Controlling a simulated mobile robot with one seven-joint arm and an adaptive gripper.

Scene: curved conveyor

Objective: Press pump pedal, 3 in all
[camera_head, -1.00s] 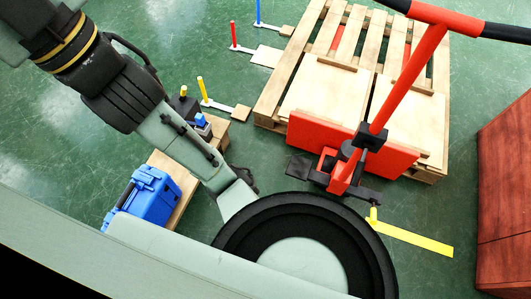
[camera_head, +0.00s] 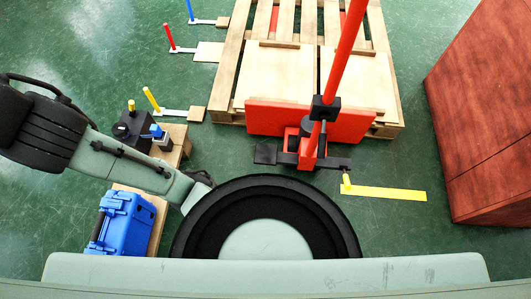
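A red pallet jack (camera_head: 310,152) stands in front of a wooden pallet, with its red handle (camera_head: 344,60) rising toward the top of the head camera view. At its foot, a small flat black plate (camera_head: 265,153) sticks out to the left and looks like the pump pedal. A dark bar (camera_head: 337,164) sticks out on the right of the jack's foot. My gripper is not in view. Only links of my arm show at the left, well apart from the plate.
The wooden pallet (camera_head: 395,90) lies behind the jack. A reddish-brown cabinet (camera_head: 480,110) stands at right. A yellow floor marker (camera_head: 385,194) lies near the jack. A blue toolbox (camera_head: 125,225) and a wooden stand (camera_head: 178,147) are at left. Green floor is open around the jack.

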